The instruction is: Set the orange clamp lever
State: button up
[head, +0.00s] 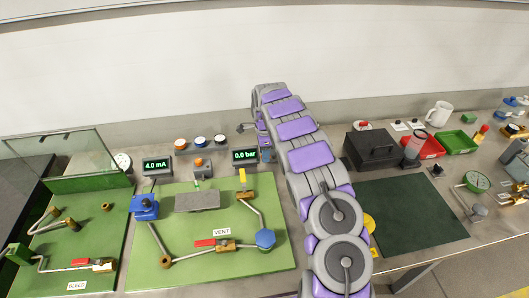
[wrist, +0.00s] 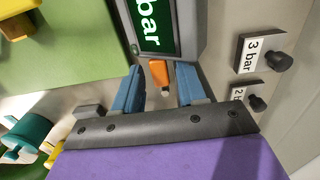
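The orange clamp lever (wrist: 159,73) shows in the wrist view, a short orange piece with a pale lower tip, beside the bar display. My gripper (wrist: 157,82) has its two blue fingers apart, one on each side of the lever. Gaps show between the lever and both fingers, and nothing is held. In the head view, my gripper (head: 266,154) is low beside the 0.0 bar display (head: 245,156), mostly covered by my arm. I cannot make out the lever there.
Black knobs with a 3 bar tag (wrist: 262,52) stand right of the fingers in the wrist view. The green board (head: 195,265) carries a yellow-handled valve (head: 242,180), a blue knob (head: 265,239) and a red VENT lever (head: 205,243). A black case (head: 369,151) stands right of my arm.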

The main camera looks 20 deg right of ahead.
aim_at(273, 158)
grip_shut()
jog(key=shift+s+a+r+n+p, duration=0.1)
jog(key=shift+n+p, duration=0.2)
jog(key=n+p, duration=0.1)
jog(key=s+n+p, duration=0.1)
jog(key=shift+a+r+n, duration=0.1)
jog(key=shift+n, duration=0.2)
jog(key=n+p, duration=0.1)
jog(key=s+n+p, duration=0.1)
jog(key=n, duration=0.1)
jog(key=n+p, duration=0.1)
jog(key=shift+s+d+n, duration=0.2)
jog(key=shift+s+n, duration=0.1)
jog(key=shift+s, duration=0.1)
jog(key=n, duration=0.1)
jog(key=s+d+n+p, duration=0.1)
jog(key=n, duration=0.1)
jog(key=n+p, duration=0.1)
jog(key=n, duration=0.1)
jog(key=shift+s+d, duration=0.2)
jog(key=shift+s, duration=0.1)
jog(key=shift+s+d+n+p, duration=0.15)
jog(key=shift+d+n+p, duration=0.15)
jog(key=shift+n, duration=0.55)
jog(key=shift+s+d+n+p, duration=0.1)
jog(key=shift+d+n+p, duration=0.15)
jog(key=shift+n, duration=0.65)
jog(key=shift+s+d+n+p, duration=0.15)
jog(key=shift+d+n+p, duration=0.15)
jog(key=shift+n, duration=0.55)
